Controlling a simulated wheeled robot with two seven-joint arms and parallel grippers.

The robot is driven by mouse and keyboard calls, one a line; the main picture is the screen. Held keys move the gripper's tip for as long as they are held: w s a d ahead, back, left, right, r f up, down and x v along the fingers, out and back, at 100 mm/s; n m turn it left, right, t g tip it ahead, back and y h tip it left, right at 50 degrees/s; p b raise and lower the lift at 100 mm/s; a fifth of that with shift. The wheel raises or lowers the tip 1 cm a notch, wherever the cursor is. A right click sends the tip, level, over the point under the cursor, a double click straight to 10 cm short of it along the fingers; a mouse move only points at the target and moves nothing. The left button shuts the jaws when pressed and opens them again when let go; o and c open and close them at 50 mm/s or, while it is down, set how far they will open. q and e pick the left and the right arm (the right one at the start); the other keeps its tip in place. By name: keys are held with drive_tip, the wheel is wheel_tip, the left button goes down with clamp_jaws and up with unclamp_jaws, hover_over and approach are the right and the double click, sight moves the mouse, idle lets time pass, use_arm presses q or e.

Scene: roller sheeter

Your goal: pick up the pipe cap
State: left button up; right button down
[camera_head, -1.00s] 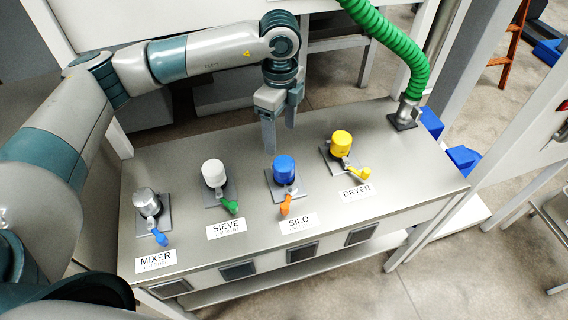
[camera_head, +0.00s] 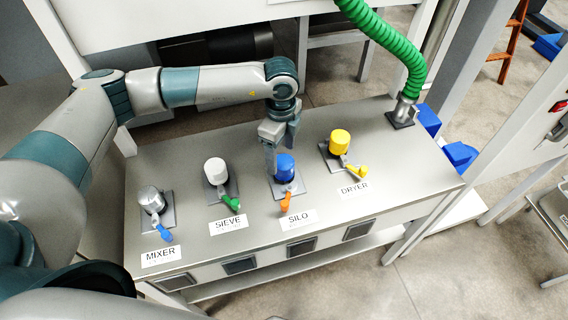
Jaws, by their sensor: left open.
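Several capped pipe fittings stand in a row on a grey metal table. From left to right the caps are silver (camera_head: 151,198), white (camera_head: 216,171), blue (camera_head: 286,169) and yellow (camera_head: 341,141). Their labels read MIXER, SIEVE, SILO and DRYER. My left gripper (camera_head: 278,160) is open and points down at the blue cap. One finger shows at the cap's left side and overlaps it in the picture. The other finger is mostly hidden, and I cannot tell whether either touches the cap. My right gripper is out of view.
Valve handles stick out in front of the caps: blue (camera_head: 164,232), green (camera_head: 231,203), orange (camera_head: 287,202) and yellow (camera_head: 358,170). A green hose (camera_head: 402,48) meets a fitting at the table's back right corner. The table (camera_head: 400,175) is clear to the right.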

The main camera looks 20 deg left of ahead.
sight(282, 160)
use_arm(q)
drive_tip(key=shift+f+p, duration=0.6)
wheel_tip(282, 160, down, 3)
drive_tip(key=shift+p, duration=0.7)
drive_tip(key=shift+f, duration=0.4)
drive_tip(key=shift+c, duration=0.4)
drive_tip(key=c, duration=1.1)
drive_tip(key=shift+r, duration=0.15)
